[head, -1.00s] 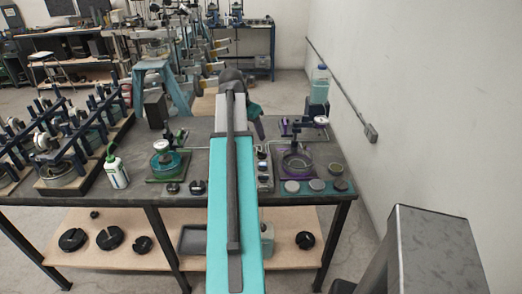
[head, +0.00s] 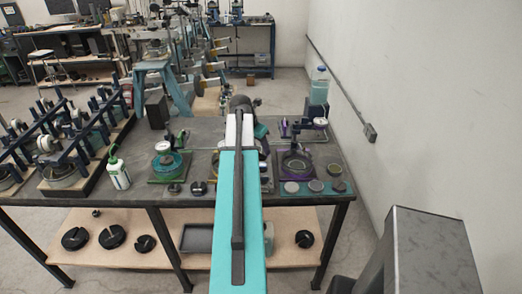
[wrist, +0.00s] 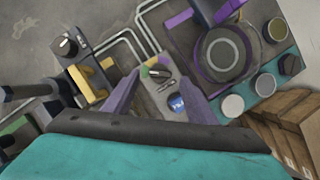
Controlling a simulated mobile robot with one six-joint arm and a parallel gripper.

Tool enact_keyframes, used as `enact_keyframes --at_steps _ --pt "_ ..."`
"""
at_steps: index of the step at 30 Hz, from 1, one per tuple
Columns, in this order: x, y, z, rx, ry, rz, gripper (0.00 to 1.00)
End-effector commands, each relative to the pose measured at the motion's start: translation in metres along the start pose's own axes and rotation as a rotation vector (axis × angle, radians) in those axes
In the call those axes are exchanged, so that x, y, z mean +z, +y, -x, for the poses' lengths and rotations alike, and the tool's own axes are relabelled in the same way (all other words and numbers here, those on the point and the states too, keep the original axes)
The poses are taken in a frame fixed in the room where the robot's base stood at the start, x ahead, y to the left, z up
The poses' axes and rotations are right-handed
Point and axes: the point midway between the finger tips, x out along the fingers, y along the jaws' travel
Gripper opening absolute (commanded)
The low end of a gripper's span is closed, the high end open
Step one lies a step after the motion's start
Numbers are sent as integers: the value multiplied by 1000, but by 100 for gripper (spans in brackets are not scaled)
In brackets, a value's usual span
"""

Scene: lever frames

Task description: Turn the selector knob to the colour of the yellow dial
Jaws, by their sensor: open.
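In the wrist view, my gripper (wrist: 161,78) is open, with its two purple-grey fingers either side of a small grey panel (wrist: 153,100). A selector knob (wrist: 158,73) with green and red marks around it sits on this panel near the fingertips. I cannot tell its exact pointing or whether the fingers touch it. A round blue part (wrist: 177,103) is nearer on the same panel. A yellow bracket (wrist: 89,82) stands left of the panel. I cannot pick out a yellow dial for certain. In the head view, my arm hides the panel and the gripper.
A purple stand with a round dish (head: 296,163) is right of my arm, with several round discs (head: 292,187) before it. A teal dish stand (head: 168,164) and a white bottle (head: 118,172) are left. A box with a black knob (wrist: 67,46) is beside the bracket.

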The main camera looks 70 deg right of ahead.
Motion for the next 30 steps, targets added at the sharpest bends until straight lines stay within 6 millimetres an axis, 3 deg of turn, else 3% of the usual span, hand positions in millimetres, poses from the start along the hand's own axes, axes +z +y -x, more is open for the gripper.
enact_keyframes --at_steps 12,24,25,30 --pt "0 0 -33 -1 1 0 52" --pt "0 0 -38 -1 1 0 52" --pt "0 0 -38 -1 1 0 50" --pt "0 0 -38 -1 0 0 21"
